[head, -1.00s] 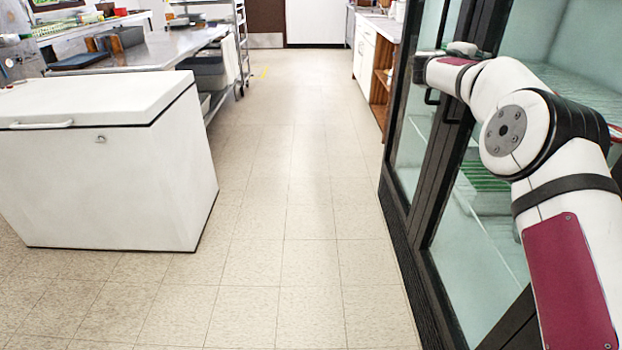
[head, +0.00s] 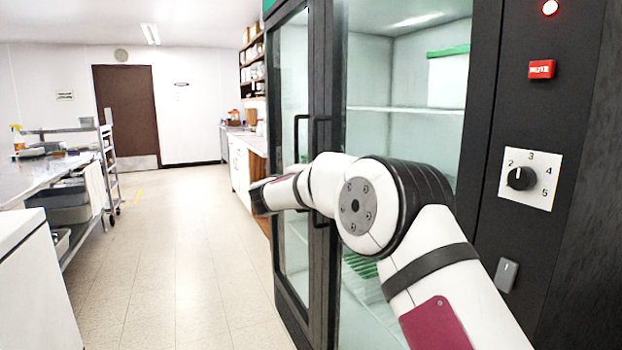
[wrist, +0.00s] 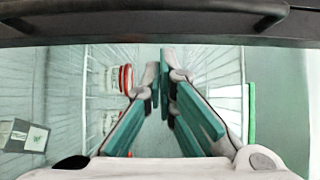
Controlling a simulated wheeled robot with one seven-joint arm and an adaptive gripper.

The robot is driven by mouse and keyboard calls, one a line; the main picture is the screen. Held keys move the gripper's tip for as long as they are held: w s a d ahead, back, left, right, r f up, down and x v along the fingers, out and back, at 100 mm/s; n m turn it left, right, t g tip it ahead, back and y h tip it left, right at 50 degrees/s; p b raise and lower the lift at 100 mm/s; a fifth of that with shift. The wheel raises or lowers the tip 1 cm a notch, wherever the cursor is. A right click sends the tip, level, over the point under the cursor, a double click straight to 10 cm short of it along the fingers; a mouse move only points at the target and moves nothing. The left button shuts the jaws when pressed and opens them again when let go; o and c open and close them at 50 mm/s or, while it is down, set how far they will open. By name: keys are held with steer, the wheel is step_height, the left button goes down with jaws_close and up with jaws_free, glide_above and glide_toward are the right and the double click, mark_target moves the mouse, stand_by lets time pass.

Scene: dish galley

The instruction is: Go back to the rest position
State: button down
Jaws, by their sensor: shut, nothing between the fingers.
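My gripper (wrist: 162,85) shows in the wrist view with its teal-padded fingers together and nothing between them. In the head view my arm reaches forward in front of the tall black-framed glass-door fridge (head: 327,190), and the fingers themselves are hidden there. In the wrist view the gripper faces the fridge glass, with a dark door handle bar (wrist: 150,8) across the top. Whether the fingers touch the glass, I cannot tell.
The fridge's dark side panel holds a numbered dial (head: 521,178) and a red mute button (head: 541,69). A white chest freezer (head: 35,285) stands at lower left, beside a steel table (head: 40,180). The tiled aisle (head: 185,260) is clear to the brown door (head: 128,115).

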steer(key=s+a+r+n+t+y, duration=0.3)
steer(key=s+a+r+n+y, duration=0.3)
steer(key=r+n, duration=0.25)
steer(key=s+d+r+n+g+y, duration=0.15)
steer(key=s+n+g+y, duration=0.25)
steer(key=s+n+y, duration=0.65)
steer(key=s+d+f+n+g+h, duration=0.2)
steer(key=s+d+f+g, duration=0.35)
steer(key=s, duration=1.15)
steer(key=s+d+f+n+g+h, duration=0.1)
steer(key=s+d+f+g+h, duration=0.2)
steer(key=s+d+f, duration=0.95)
steer(key=s+d+f+n+g+h, duration=0.15)
steer(key=s+f+g, duration=0.3)
steer(key=s, duration=1.75)
step_height(320, 180, up, 17)
steer(key=w+t+p, duration=0.1)
steer(key=t+p, duration=0.1)
steer(key=p, duration=1.3)
steer(key=shift+a+r+n+t+h, duration=0.15)
steer(key=shift+a+n+t+h, duration=0.2)
steer(key=shift+a+t+h, duration=0.1)
